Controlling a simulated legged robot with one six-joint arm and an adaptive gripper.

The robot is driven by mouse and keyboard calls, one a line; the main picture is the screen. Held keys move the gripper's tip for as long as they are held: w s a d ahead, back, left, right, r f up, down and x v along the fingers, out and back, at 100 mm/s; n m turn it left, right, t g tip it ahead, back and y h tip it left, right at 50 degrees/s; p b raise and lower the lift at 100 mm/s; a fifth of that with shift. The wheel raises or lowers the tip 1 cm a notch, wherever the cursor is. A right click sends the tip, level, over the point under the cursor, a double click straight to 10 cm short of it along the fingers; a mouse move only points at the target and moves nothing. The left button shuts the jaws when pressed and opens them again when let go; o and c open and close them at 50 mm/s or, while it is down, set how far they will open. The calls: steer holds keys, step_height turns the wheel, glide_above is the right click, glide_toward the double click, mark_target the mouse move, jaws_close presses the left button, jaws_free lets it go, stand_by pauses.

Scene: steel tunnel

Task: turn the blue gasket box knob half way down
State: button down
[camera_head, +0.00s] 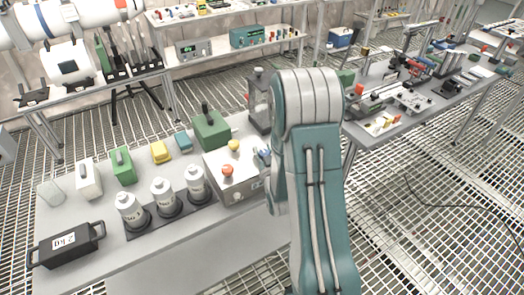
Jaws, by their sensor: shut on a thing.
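The gasket box (222,185) is a pale box at the right part of the near grey table. An orange-red knob (228,171) and a yellow knob (234,146) stand on its top. A small blue part (262,156), which looks like the blue knob, shows at its right side, right beside my arm. Its angle is too small to tell. My teal and grey arm rises in front and covers the area right of the box. My gripper is hidden behind the arm, so its contact with the knob cannot be seen.
White-capped bottles (163,196) stand in a black rack left of the box. A green box (211,131) and a grey lantern-like object (259,102) stand behind it. A black case (66,244) lies front left. Another cluttered table (378,128) stands right.

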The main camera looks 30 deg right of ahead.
steer(key=shift+s+f+m+h, duration=0.15)
steer(key=shift+m+h, duration=0.45)
steer(key=shift+h, duration=0.3)
steer(key=shift+g, duration=0.4)
steer(key=shift+c, duration=2.1)
jaws_free()
steer(key=shift+r, duration=0.35)
step_height(320, 180, up, 9)
steer(key=shift+r, duration=0.15)
